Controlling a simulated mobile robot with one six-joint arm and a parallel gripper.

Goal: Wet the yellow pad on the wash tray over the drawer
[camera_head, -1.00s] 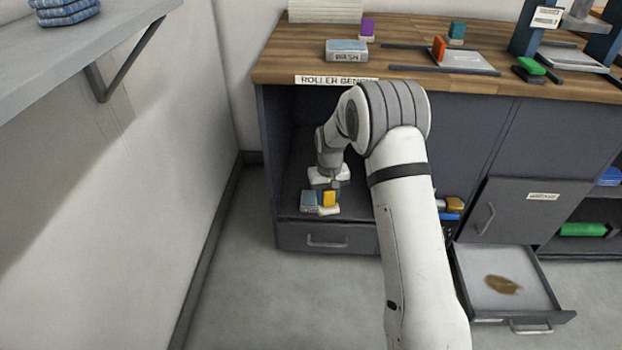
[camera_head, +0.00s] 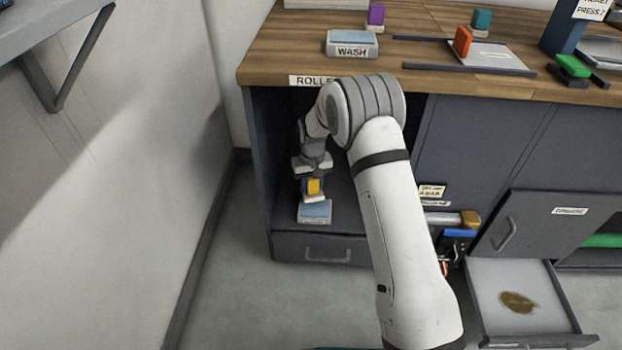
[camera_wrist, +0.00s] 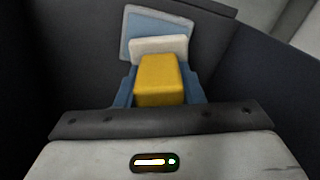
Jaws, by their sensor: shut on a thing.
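The yellow pad (camera_head: 314,187) is a yellow block with a white underside. My gripper (camera_head: 313,184) is shut on it, pointing down inside the open bay. In the wrist view the pad (camera_wrist: 158,80) sits between my blue fingers (camera_wrist: 158,92), its white part beyond it. The blue-grey wash tray (camera_head: 314,213) lies on the bay floor above a shut drawer (camera_head: 322,249). The pad is at the tray's back part in the head view; whether it touches is unclear. The tray (camera_wrist: 150,20) also shows behind the pad in the wrist view.
Another tray marked WASH (camera_head: 351,45) stands on the wooden bench top (camera_head: 430,90) with purple, orange, teal and green blocks. An open drawer (camera_head: 490,300) at lower right holds a brown patch. The bay's side walls and bench top enclose my gripper.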

